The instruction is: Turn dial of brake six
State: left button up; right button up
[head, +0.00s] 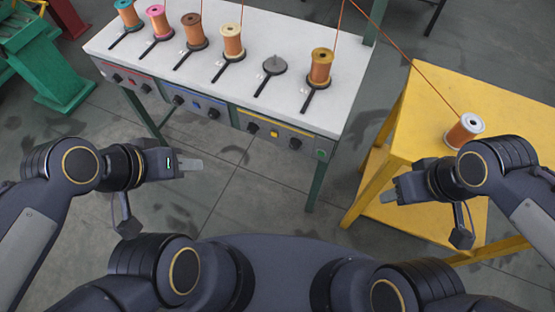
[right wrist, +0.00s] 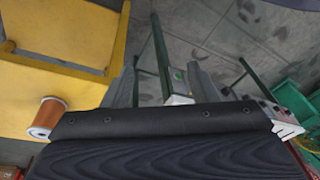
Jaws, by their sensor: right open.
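A white bench (head: 205,85) holds a row of spool stations, with a control panel along its front edge. The panel has a row of dark round dials; the rightmost dial (head: 295,143) sits on the yellow section, beside a green button (head: 321,154). I cannot read which number it bears. My left gripper (head: 198,165) is in front of the panel, empty, to the left of and below that dial; its finger gap does not show. My right gripper (head: 388,195) is open and empty, right of the bench and by the yellow table; its fingers spread in the right wrist view (right wrist: 163,70).
A yellow table (head: 455,85) stands at the right with a copper spool (head: 464,130), whose wire runs up left. Spools stand on the bench, one station (head: 274,65) bare. Green machinery (head: 45,60) is at the left. Grey floor between bench and me is clear.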

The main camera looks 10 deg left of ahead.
jog(key=w+f+n+h+b, duration=0.2)
jog(key=f+n+h+b, duration=0.15)
jog(key=f, duration=0.25)
jog(key=w+f+n+h+b, duration=0.2)
jog(key=f+b, duration=0.3)
jog(key=f, duration=0.1)
jog(key=n+t+b, duration=1.5)
jog(key=n+b, duration=0.2)
jog(key=b, duration=0.4)
send_near(294, 148)
jog(key=shift+h, duration=0.25)
jog(key=x, duration=0.8)
jog(key=shift+w+a, duration=0.1)
jog(key=shift+w, duration=0.3)
jog(key=shift+c, duration=0.4)
